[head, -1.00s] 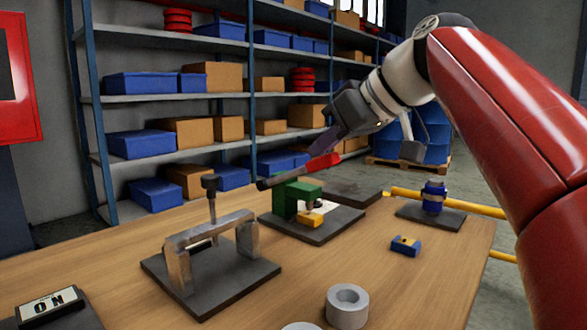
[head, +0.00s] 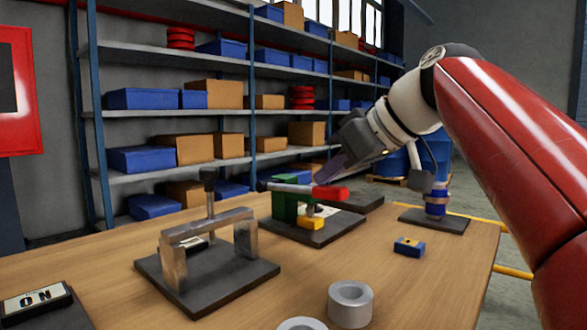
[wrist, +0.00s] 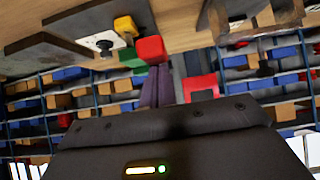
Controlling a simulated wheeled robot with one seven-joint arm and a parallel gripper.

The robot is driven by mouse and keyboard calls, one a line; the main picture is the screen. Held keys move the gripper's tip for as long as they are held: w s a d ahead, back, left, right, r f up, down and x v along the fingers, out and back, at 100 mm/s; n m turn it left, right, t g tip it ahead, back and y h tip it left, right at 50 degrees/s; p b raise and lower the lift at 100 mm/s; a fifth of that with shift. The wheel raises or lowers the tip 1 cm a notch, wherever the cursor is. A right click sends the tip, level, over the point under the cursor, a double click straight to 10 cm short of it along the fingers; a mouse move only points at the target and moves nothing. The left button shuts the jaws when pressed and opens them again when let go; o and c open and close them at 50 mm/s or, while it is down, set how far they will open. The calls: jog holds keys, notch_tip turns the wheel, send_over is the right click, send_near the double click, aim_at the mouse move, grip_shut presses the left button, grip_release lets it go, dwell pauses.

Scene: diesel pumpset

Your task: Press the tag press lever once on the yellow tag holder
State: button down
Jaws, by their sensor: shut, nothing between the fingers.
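The tag press (head: 284,206) has a green body on a dark base plate. Its lever (head: 290,188) runs about level, dipping slightly toward its red handle (head: 332,193) at the right end. The yellow tag holder (head: 311,223) sits low at the front of the press, beneath the dark ram; it also shows in the wrist view (wrist: 125,26). My gripper (head: 326,176) is shut and empty, its purple fingertips just above the red handle and seemingly against it. The wrist view shows the fingertips (wrist: 152,70) meeting the red handle (wrist: 151,49).
A metal bridge fixture (head: 208,233) on a dark plate stands left of the press. A small blue and yellow block (head: 409,246) and grey rings (head: 350,303) lie nearer. A blue fitting (head: 435,200) stands on a plate to the right. Front right table is clear.

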notch_tip(320, 180, up, 13)
jog(key=w+a+p, duration=0.1)
jog(key=p, duration=0.7)
dwell(0.7)
